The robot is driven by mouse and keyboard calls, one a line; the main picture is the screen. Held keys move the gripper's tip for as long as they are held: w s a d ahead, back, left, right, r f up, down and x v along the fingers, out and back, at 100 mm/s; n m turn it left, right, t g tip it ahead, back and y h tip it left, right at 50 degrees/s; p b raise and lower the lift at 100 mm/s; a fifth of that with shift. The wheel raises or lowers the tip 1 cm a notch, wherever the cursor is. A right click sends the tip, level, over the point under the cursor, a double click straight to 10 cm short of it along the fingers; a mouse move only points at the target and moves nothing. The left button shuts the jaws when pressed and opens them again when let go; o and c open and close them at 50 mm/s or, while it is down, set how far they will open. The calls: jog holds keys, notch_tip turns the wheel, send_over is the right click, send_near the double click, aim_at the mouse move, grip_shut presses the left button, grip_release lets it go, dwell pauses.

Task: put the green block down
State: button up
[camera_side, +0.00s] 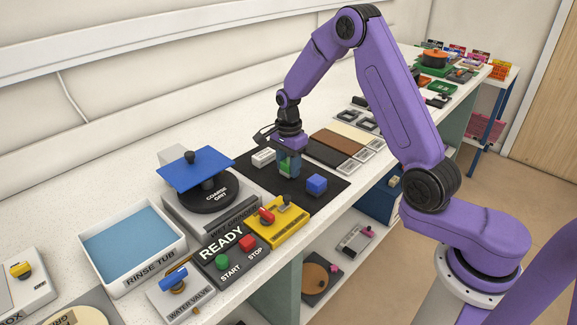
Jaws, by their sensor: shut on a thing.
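The green block (284,168) is between the fingers of my gripper (290,166), which is shut on it. The fingers hide part of the block. My gripper points down over the black mat (283,195). The block is low over the mat, and I cannot tell whether it touches it.
A small pale box (263,157) stands left of my gripper. Nearer are the yellow unit (277,226) with a red lever, the READY panel (231,252), the wheel with a blue plate (194,171), and the rinse tub (133,243).

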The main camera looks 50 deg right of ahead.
jog(key=shift+f, duration=0.25)
jog(key=shift+f, duration=0.1)
jog(key=o, duration=1)
